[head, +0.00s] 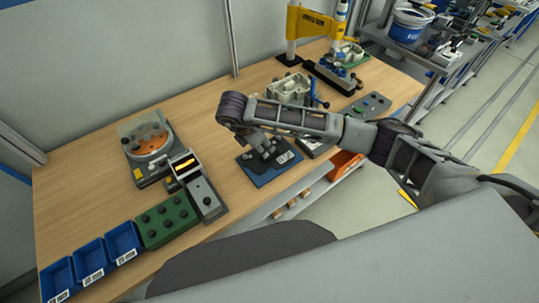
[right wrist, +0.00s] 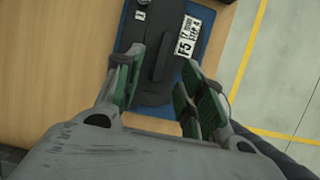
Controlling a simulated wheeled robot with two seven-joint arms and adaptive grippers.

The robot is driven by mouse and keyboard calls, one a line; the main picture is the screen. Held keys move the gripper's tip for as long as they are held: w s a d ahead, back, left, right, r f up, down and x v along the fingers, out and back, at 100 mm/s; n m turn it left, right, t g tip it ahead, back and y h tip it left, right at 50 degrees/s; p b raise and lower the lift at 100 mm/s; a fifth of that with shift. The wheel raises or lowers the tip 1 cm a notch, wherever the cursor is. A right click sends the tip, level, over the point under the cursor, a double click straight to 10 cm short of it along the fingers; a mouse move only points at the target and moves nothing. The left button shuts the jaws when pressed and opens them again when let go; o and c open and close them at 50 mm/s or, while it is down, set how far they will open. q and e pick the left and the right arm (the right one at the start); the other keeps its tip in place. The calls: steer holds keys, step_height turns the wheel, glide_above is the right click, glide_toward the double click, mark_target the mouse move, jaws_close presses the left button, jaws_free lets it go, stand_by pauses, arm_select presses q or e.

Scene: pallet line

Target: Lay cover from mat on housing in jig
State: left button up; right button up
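The dark cover (right wrist: 140,75), with a raised bar-shaped handle (right wrist: 158,45) and a white label, lies on the blue mat (head: 262,179) at the table's front edge. The mat (right wrist: 207,32) also shows in the right wrist view. My right gripper (head: 264,150) points down just over the cover. In the right wrist view its fingers (right wrist: 160,72) are apart, one each side of the handle's near end, with nothing held. A pale grey housing (head: 288,86) stands behind my right arm, beside a blue clamp handle (head: 314,93); its jig is partly hidden. My left gripper is out of view.
A round orange-and-grey fixture (head: 150,143), a handheld device (head: 201,192), a green block (head: 167,221) and blue bins (head: 88,258) stand at left. A yellow press (head: 293,30) and another fixture (head: 345,55) stand at the back. The table's middle is clear.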

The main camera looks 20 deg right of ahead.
mark_target(269, 153)
steer(key=shift+d+f, duration=0.1)
steer(key=shift+f, duration=0.15)
steer(key=shift+d+p+x, duration=0.25)
steer(key=shift+p+x, duration=0.55)
steer(key=shift+x, duration=1.75)
steer(key=shift+c, duration=0.3)
jaws_close()
